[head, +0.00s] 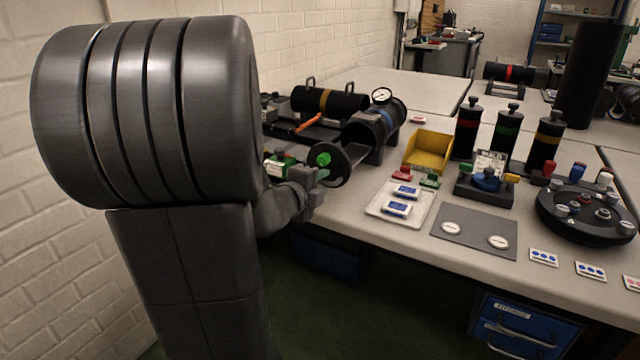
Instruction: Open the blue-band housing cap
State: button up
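The blue-band housing (359,134) is a dark horizontal cylinder on the table, with a blue band (388,118) and a round gauge on top. Its front end faces me at the left. A dark round cap (346,172) with a green knob (323,159) shows at that front end, beside a dark opening; whether it is seated or swung aside is unclear. My gripper (321,174) is at the cap's left side, close to the green knob. My own arm hides part of it, and I cannot see if its fingers touch or hold anything.
A yellow-band cylinder (329,101) and an orange-handled tool (309,124) lie behind. A yellow bin (428,149), a white tray (385,212), banded upright canisters (507,135) and a black round turntable (584,228) stand to the right. The table's front edge runs below my gripper.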

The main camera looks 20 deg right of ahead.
jog(key=shift+a, duration=0.1)
jog(key=shift+s+a+r, duration=0.2)
jog(key=shift+a, duration=0.05)
jog(key=p+v, duration=0.3)
jog(key=v, duration=1)
jog(key=shift+s+f, duration=0.15)
jog(key=shift+f, duration=0.05)
jog(key=shift+d, duration=0.15)
jog(key=b+x, duration=0.2)
jog(key=x, duration=1)
jog(key=shift+w+d+b, duration=0.1)
jog(key=shift+w+b, duration=0.15)
jog(key=shift+b, duration=0.15)
jog(key=shift+w+d, duration=0.5)
jog(key=shift+d, duration=0.05)
jog(key=shift+a, duration=0.15)
